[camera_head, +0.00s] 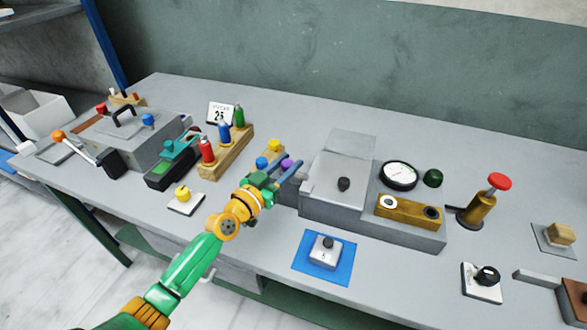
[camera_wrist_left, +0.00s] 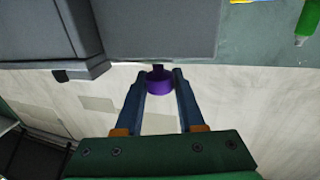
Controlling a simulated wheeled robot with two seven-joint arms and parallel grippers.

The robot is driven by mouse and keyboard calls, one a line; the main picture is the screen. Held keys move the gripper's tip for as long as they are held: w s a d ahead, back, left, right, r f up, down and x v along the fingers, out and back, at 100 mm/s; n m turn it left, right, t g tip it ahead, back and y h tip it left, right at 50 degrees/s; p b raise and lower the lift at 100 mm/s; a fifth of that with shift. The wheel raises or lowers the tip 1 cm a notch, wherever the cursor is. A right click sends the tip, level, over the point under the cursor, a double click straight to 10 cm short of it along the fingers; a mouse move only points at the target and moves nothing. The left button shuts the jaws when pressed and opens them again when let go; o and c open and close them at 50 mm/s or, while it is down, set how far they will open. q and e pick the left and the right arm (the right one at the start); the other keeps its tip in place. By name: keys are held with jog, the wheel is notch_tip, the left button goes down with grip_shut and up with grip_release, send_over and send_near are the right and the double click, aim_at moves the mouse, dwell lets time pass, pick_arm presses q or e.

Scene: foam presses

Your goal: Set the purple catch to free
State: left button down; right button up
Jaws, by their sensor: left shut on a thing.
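The purple catch (camera_head: 287,164) is a small round knob on the left side of the grey press (camera_head: 337,185) in the head view. In the left wrist view the purple catch (camera_wrist_left: 159,84) sticks out from a dark grey body on a short stem. My left gripper (camera_head: 284,169) reaches it from the front left, with its blue fingers at the knob. In the left wrist view the fingertips of the left gripper (camera_wrist_left: 159,76) stand on either side of the knob and are shut on it. My right gripper is not in view.
A dial gauge (camera_head: 399,175) and brass block (camera_head: 408,212) sit right of the press. A wooden rack (camera_head: 226,153) with coloured bottles stands to the left. A yellow-knobbed switch (camera_head: 183,194) and a knob box on a blue mat (camera_head: 301,263) lie near the front edge.

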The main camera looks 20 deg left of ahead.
pick_arm(q)
jog(key=shift+a+f+b, duration=0.2)
jog(key=shift+a+b, duration=0.15)
jog(key=shift+a, duration=0.35)
jog(key=shift+a+r, duration=0.1)
jog(key=shift+a, duration=0.15)
jog(key=shift+r, duration=0.2)
jog(key=c, duration=0.6)
grip_release()
jog(key=shift+w, duration=0.1)
jog(key=shift+c, duration=0.2)
jog(key=shift+o, duration=0.7)
jog(key=shift+w+a+f, duration=0.1)
jog(key=shift+a+f, duration=0.05)
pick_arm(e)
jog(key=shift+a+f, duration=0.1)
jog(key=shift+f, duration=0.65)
